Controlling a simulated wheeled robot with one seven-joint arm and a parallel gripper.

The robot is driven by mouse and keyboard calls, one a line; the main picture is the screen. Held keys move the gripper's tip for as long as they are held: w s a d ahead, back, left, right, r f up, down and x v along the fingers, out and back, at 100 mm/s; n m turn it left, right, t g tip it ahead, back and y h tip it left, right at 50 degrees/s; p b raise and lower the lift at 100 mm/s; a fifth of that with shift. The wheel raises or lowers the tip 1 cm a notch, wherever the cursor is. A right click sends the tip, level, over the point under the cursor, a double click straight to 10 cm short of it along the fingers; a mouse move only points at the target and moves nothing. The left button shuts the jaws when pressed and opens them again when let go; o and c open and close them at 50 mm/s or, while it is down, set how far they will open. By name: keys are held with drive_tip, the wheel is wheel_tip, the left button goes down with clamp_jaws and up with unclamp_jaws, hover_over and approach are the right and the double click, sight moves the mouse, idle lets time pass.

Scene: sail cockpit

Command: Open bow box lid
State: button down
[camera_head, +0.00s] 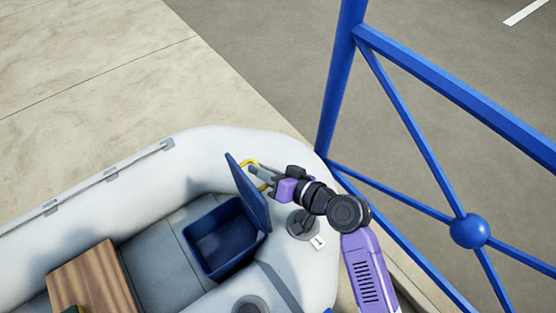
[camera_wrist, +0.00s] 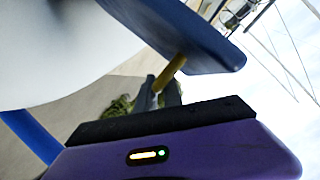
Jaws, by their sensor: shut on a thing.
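The bow box (camera_head: 222,240) is a dark blue open-topped box inside the grey inflatable boat. Its blue lid (camera_head: 247,193) stands raised, roughly upright, along the box's right side, and the box's inside shows empty. A yellow handle (camera_head: 250,162) is on the lid's outer face. My gripper (camera_head: 262,174) is at the lid's far right side, shut on the yellow handle. In the wrist view the gripper (camera_wrist: 160,92) meets the yellow handle (camera_wrist: 172,72), with the lid (camera_wrist: 190,40) just beyond it.
A wooden plank seat (camera_head: 92,280) lies left of the box. The boat's pale tube (camera_head: 160,165) curves around the bow. A blue metal railing (camera_head: 400,110) with a ball joint (camera_head: 468,231) stands close to the right of my arm. A round grey fitting (camera_head: 302,224) sits on the tube.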

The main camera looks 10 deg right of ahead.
drive_tip(key=shift+s+a+f, duration=0.1)
drive_tip(key=shift+s+a, duration=0.15)
drive_tip(key=shift+a, duration=0.1)
drive_tip(key=c, duration=1.5)
unclamp_jaws()
drive_tip(key=shift+d, duration=0.1)
drive_tip(key=b+v, duration=0.1)
drive_tip(key=v, duration=0.6)
drive_tip(key=shift+s+d+r, duration=0.15)
drive_tip(key=shift+s+r, duration=0.05)
drive_tip(key=shift+s, duration=0.1)
